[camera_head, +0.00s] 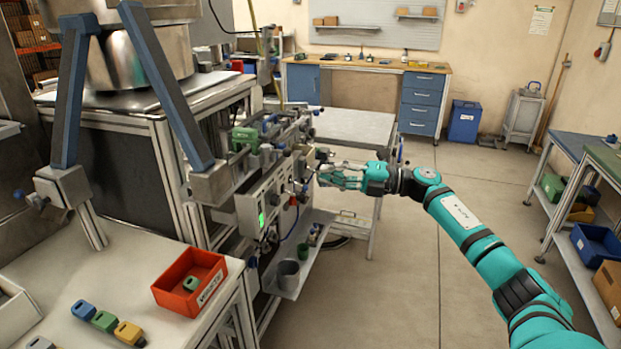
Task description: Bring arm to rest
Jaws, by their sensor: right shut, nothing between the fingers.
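My right arm (468,228) is teal and reaches in from the lower right toward the machine at the centre. My right gripper (324,175) is shut and empty. Its fingertips are close to the front of the machine's grey control panel (250,210); I cannot tell whether they touch it. My left arm and left gripper do not show.
A red bin (189,282) with a green piece in it stands on the white table (60,255) at lower left, near several coloured pieces (104,321). A grey table (355,125) stands behind my gripper. Shelved benches (590,160) line the right. The floor (400,290) between is clear.

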